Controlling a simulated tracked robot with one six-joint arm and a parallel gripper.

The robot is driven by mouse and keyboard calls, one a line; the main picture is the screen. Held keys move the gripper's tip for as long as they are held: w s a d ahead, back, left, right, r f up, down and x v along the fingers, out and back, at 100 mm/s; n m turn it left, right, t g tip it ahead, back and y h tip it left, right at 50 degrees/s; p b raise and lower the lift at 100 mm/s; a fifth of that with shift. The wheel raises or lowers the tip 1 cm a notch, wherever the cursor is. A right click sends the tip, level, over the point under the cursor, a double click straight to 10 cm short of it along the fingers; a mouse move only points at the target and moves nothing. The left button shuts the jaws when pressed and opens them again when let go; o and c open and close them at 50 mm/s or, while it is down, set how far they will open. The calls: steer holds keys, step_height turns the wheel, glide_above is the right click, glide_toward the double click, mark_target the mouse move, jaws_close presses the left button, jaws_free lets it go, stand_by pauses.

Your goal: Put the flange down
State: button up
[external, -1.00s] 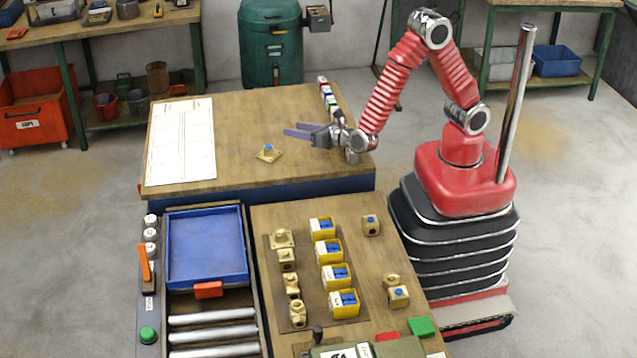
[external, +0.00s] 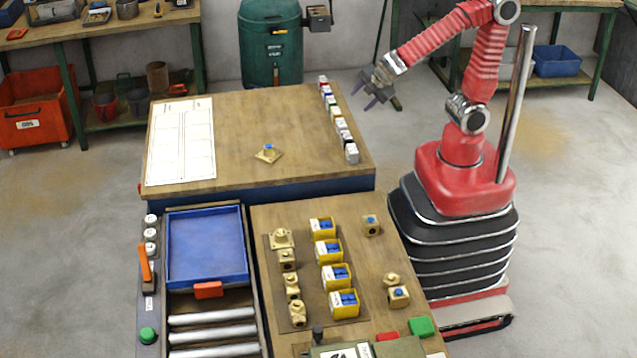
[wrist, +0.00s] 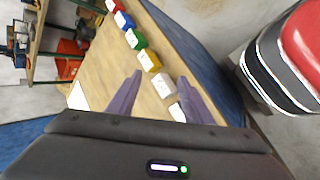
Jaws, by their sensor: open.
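My gripper (external: 383,104) is open and empty, up in the air beyond the table's right edge and well apart from the flange. In the wrist view my gripper (wrist: 160,95) shows two purple fingers spread apart with nothing between them. The flange cannot be made out in the wrist view. Another square brass flange (external: 282,239) stands at the top of a row of brass parts on the front bench.
A row of small coloured blocks (external: 335,115) lines the table's right edge, also in the wrist view (wrist: 137,39). A white printed sheet (external: 181,140) covers the table's left. A blue tray (external: 206,246) and yellow bins (external: 329,251) are in front. The table's middle is mostly clear.

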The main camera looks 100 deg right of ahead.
steer(key=s+a+r+m+t+y, duration=0.1)
steer(key=s+a+r+m+y, duration=0.1)
steer(key=a, duration=0.4)
steer(key=s+a+r+m+t+y, duration=0.2)
steer(key=s+a+m+y, duration=0.2)
steer(key=a+m+y, duration=0.1)
steer(key=shift+s+a+r+m, duration=0.3)
steer(key=shift+s+a, duration=0.05)
steer(key=shift+a, duration=0.1)
stand_by(0.7)
